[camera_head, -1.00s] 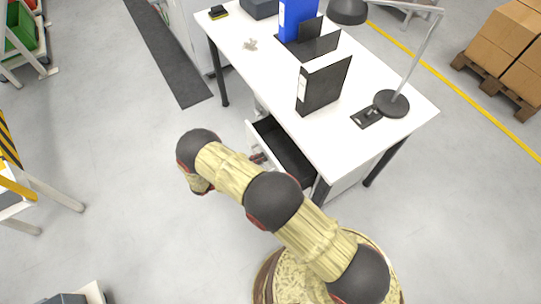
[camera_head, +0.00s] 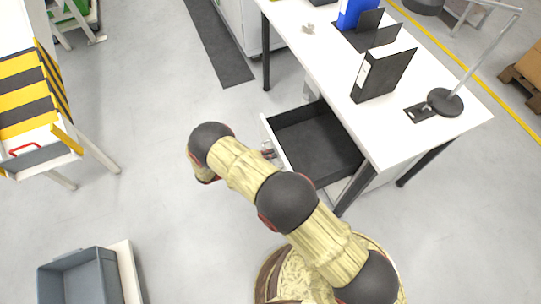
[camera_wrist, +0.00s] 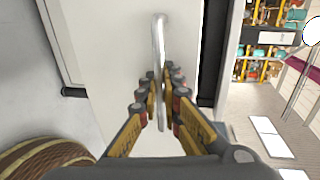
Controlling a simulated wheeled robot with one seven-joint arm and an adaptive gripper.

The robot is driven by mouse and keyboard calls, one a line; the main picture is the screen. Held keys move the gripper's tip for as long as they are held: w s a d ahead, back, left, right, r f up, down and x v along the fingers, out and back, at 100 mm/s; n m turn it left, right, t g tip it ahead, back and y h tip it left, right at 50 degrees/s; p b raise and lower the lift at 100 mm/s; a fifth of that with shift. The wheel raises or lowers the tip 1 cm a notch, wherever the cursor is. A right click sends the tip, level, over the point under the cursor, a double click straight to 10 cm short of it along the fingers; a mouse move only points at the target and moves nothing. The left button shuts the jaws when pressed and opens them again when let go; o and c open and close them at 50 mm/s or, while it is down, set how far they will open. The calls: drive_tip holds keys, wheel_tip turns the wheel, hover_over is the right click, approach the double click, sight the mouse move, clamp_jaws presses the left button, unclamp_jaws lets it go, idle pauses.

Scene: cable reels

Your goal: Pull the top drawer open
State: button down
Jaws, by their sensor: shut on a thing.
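The top drawer (camera_head: 310,146) is pulled well out from under the white desk, and its dark, empty inside shows in the head view. Its white front (camera_wrist: 122,70) fills the middle of the wrist view, with a metal bar handle (camera_wrist: 160,45) on it. My gripper (camera_wrist: 162,98) is shut around the handle, its yellow and black fingers on either side of the bar. In the head view my arm hides most of the gripper and part of the drawer front.
The white desk (camera_head: 330,62) carries a black binder (camera_head: 383,75), a blue binder (camera_head: 352,12) and a lamp (camera_head: 446,101). A grey bin (camera_head: 80,278) stands on the floor at lower left. A striped yellow and black stand (camera_head: 30,95) is at left. The floor left of the drawer is clear.

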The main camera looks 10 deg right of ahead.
drive_tip(key=shift+f, duration=0.1)
drive_tip(key=c, duration=2.2)
unclamp_jaws()
drive_tip(key=shift+c, duration=0.2)
drive_tip(key=shift+a, duration=0.1)
drive_tip(key=v, duration=1.1)
drive_tip(key=shift+s+a, duration=0.15)
drive_tip(key=shift+a, duration=0.2)
